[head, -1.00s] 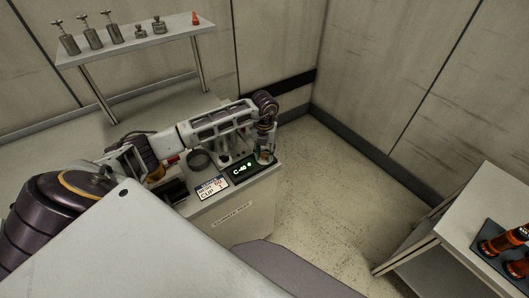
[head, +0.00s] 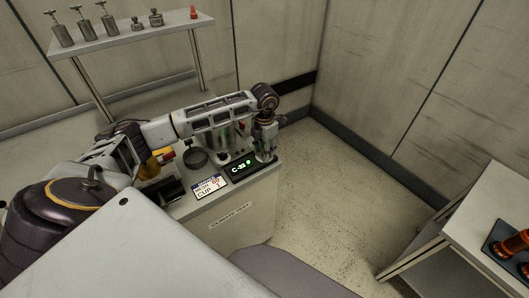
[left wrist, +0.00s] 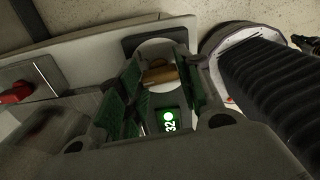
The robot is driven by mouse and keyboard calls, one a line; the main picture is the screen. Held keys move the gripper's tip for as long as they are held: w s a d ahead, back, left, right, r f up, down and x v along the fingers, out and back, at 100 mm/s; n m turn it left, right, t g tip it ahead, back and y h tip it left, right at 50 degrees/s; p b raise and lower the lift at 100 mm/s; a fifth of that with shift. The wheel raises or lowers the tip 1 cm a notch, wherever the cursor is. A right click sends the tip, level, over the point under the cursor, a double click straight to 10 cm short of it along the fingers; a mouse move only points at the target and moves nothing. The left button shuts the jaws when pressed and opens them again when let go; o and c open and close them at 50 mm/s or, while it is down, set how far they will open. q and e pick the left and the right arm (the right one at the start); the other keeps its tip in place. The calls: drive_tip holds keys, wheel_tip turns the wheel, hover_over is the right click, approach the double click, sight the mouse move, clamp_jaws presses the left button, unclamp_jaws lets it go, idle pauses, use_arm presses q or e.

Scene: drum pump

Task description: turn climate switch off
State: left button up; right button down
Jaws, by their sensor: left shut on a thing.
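The climate switch (left wrist: 160,75) shows in the left wrist view as a brownish bar on a pale round disc. My left gripper (left wrist: 157,92) has its green-padded fingers on either side of the bar and is shut on it. In the head view my left gripper (head: 265,157) points down at the right end of the unit's top and hides the switch. Beside it the display (head: 240,169) reads about C-32 with a green light lit. The display also shows in the left wrist view (left wrist: 169,122). My right gripper is not in view.
The labelled cabinet (head: 233,225) carries a sign card (head: 209,187) and a dark round ring (head: 195,158). A shelf (head: 130,38) with several metal pieces stands behind. A side table (head: 480,215) with orange-brown objects is at the right. The floor between is clear.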

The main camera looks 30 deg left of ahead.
use_arm(q)
drive_tip(key=shift+m, duration=0.5)
drive_tip(key=shift+w+b, duration=0.1)
drive_tip(key=shift+b, duration=0.2)
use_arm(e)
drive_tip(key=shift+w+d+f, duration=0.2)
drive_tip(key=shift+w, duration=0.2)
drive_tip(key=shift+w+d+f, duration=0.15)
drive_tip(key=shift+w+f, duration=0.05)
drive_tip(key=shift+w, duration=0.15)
use_arm(q)
drive_tip(key=shift+m, duration=0.3)
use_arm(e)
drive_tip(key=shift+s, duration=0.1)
use_arm(q)
drive_tip(key=shift+r, duration=0.1)
drive_tip(key=o, duration=1)
drive_tip(key=shift+r, duration=0.8)
wheel_tip(320, 180, up, 10)
drive_tip(key=shift+r, duration=0.15)
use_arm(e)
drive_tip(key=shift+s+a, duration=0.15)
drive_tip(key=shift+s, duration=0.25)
